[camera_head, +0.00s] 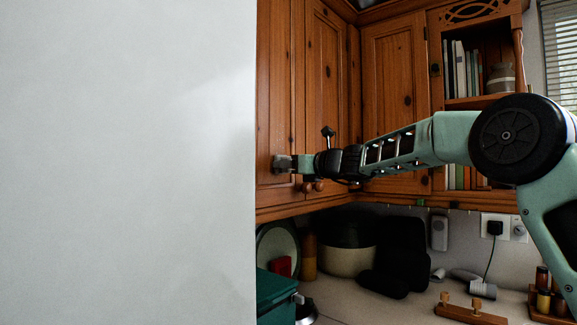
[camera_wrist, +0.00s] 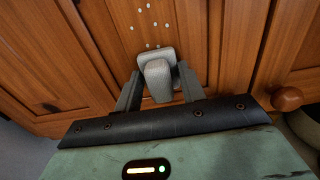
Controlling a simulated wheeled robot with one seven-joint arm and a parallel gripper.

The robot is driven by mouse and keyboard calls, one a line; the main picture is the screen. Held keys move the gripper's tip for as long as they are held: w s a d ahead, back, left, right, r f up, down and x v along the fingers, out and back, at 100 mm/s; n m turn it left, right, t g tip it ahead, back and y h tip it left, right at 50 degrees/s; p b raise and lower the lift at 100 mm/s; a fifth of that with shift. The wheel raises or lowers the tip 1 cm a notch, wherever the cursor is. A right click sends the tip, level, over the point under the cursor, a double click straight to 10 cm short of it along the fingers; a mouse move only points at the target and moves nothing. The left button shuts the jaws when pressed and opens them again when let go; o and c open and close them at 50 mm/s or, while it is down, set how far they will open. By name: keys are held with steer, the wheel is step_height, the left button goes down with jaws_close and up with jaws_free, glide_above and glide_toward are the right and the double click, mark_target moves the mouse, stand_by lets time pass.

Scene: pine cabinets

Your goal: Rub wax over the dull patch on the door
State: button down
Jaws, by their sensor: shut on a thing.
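My gripper (camera_head: 298,163) is shut on a grey block-like pad (camera_head: 281,163), which is held at the left cabinet door (camera_head: 275,95). In the wrist view the pad (camera_wrist: 157,76) sits between both fingers of my gripper (camera_wrist: 158,88), with its far face toward the wooden door (camera_wrist: 195,25). Whether it touches the wood is hard to tell. Several small pale dots (camera_wrist: 153,23) show on the door just beyond the pad. A dull patch is not clearly distinguishable, and the pad hides part of the wood. No wax is clearly visible.
A round knob (camera_wrist: 286,98) stands out right of my gripper. A pale wall (camera_head: 130,160) fills the left side of the head view. Below the cabinets, the counter holds a dark-lidded pot (camera_head: 348,260), a green box (camera_head: 276,295) and a wooden rack (camera_head: 470,315).

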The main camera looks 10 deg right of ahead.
steer(key=shift+s, duration=0.1)
steer(key=b+v, duration=0.3)
steer(key=v, duration=0.4)
steer(key=shift+b, duration=0.3)
steer(key=shift+r, duration=0.1)
steer(key=b+v, duration=0.4)
steer(key=v, duration=0.8)
